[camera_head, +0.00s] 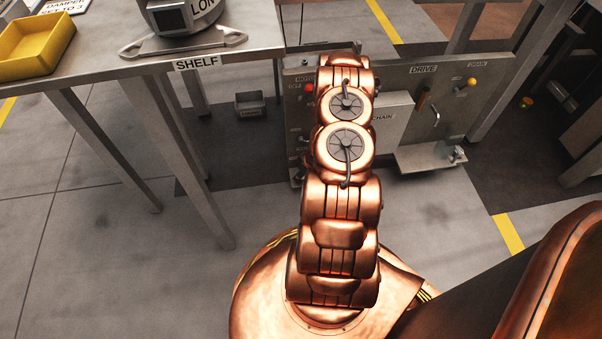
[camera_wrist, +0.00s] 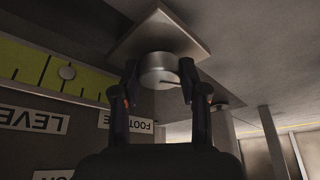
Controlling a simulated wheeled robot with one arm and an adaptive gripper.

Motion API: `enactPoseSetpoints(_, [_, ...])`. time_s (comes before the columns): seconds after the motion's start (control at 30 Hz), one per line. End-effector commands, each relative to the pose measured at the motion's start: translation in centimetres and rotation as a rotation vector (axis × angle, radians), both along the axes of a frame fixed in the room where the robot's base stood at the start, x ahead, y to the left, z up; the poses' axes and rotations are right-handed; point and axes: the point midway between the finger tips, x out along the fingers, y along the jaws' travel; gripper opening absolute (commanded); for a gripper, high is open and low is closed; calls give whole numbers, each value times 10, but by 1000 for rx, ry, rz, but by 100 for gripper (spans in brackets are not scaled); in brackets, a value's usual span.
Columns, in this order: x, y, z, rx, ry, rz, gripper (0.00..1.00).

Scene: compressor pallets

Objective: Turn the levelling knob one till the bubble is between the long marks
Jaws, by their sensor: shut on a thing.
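In the wrist view my gripper (camera_wrist: 158,85) is shut on a round, grey metal knob (camera_wrist: 160,66) below a square metal plate (camera_wrist: 158,30). One finger is on each side of it. The level's right part is dim, so I cannot tell which marks are the long ones around the bubble. An upside-down label reading LEVEL (camera_wrist: 30,120) is beside it. In the head view my arm hides the gripper and knob.
In the head view a grey panel marked DRIVE (camera_head: 440,85) stands behind my arm, with a yellow-knobbed control (camera_head: 468,84) and a low ledge (camera_head: 420,158). A shelf (camera_head: 110,65) at left bears a yellow tray (camera_head: 32,45) and a wrench (camera_head: 185,43).

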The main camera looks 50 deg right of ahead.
Motion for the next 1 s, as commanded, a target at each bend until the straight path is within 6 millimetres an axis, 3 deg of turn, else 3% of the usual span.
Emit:
enactPoseSetpoints(0.13, [0, 0, 0, 0, 0, 0, 9])
enactPoseSetpoints(0.37, [0, 1, 0, 2, 0, -46, 9])
enactPoseSetpoints(1.0, [0, 4, 2, 4, 4, -399, 9])
